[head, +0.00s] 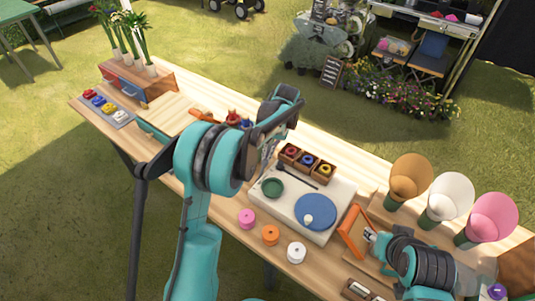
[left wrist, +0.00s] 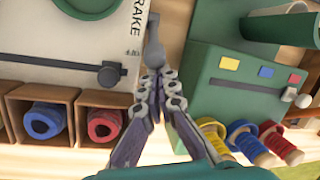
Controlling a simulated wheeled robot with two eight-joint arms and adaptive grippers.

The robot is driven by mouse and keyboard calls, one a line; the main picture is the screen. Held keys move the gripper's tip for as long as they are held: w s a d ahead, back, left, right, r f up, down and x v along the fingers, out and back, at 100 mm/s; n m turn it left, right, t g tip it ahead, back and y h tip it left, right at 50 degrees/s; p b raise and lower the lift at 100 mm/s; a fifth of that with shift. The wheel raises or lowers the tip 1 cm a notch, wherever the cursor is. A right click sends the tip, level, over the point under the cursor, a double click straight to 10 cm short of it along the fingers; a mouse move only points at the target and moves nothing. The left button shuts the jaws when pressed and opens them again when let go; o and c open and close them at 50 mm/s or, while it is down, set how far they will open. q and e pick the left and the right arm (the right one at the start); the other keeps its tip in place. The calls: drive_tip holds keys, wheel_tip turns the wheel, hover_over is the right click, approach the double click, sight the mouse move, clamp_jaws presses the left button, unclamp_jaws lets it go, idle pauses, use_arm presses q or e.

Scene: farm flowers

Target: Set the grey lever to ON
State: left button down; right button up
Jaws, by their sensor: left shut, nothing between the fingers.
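A dark grey lever (left wrist: 110,74) lies along the white board, below the lettering "RAKE", in the left wrist view. In the head view the lever (head: 294,177) lies across the upper part of the white board (head: 344,190). Its small marking is too small to read. My left gripper (head: 284,128) is over the back of the bench; its fingers partly hide behind the wrist. In the left wrist view the gripper (left wrist: 154,60) is shut and empty, right of the lever and apart from it in the picture. My right gripper (head: 370,235) is beside an orange frame; its fingers are unclear.
Wooden boxes with coloured spools (head: 307,161) stand behind the board. A green box (left wrist: 225,88) with coloured labels is right of the left fingers. A green dish (head: 272,187) and blue disc (head: 315,212) are on the board. Cones (head: 451,195) stand at right.

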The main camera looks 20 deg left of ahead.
use_arm(q)
drive_tip(key=shift+s+a+r+t+h+p, duration=0.2)
drive_tip(key=shift+s+r+t+h+p, duration=0.15)
drive_tip(key=shift+s+t, duration=0.25)
drive_tip(key=shift+s+a+r+t+h+p, duration=0.2)
drive_tip(key=shift+s+r+t, duration=0.25)
drive_tip(key=shift+t, duration=0.15)
drive_tip(key=s+t, duration=0.2)
drive_tip(key=s+a+t+h, duration=0.1)
drive_tip(key=shift+s+a+r+n, duration=0.1)
drive_tip(key=shift+r+n, duration=0.2)
drive_tip(key=s+t+b, duration=0.1)
drive_tip(key=t, duration=0.1)
drive_tip(key=s+a+t+h, duration=0.1)
drive_tip(key=s+t, duration=0.1)
drive_tip(key=shift+b, duration=0.35)
drive_tip(key=shift+r+p, duration=0.7)
drive_tip(key=shift+r, duration=0.1)
drive_tip(key=shift+w, duration=0.1)
